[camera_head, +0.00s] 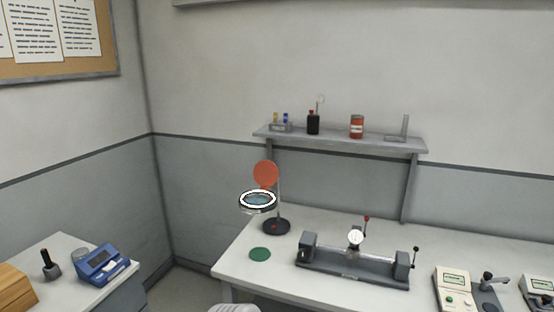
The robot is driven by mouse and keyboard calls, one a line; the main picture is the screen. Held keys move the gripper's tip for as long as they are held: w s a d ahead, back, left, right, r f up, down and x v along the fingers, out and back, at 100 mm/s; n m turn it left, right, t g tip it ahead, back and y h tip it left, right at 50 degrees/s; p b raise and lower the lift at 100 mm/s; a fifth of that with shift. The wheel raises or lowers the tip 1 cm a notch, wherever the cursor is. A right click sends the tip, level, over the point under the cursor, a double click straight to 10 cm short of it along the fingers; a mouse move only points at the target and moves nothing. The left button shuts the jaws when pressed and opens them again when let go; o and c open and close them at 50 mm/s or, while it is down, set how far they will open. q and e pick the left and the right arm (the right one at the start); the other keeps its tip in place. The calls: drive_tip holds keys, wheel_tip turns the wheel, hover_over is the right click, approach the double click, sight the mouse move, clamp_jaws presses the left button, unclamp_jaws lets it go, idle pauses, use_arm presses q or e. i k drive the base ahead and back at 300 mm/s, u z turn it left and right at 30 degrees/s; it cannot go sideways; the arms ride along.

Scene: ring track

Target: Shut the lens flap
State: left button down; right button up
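The lens flap (266,174) is an orange-red disc. It stands raised, nearly upright, at the back of a round magnifier lens with a white ring (258,200). The lens is held level on a thin post above a dark round base (276,227) near the left end of the white bench (232,262). The lens face is uncovered.
A green disc (260,254) lies in front of the magnifier base. A grey bench fixture with a dial (354,264) stands to its right. A second table with a blue device (103,262) is at the left, with a gap between.

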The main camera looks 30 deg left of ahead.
sight(265, 172)
drive_tip(key=u, duration=0.9)
drive_tip(key=i, duration=1)
drive_tip(key=u, duration=1.05)
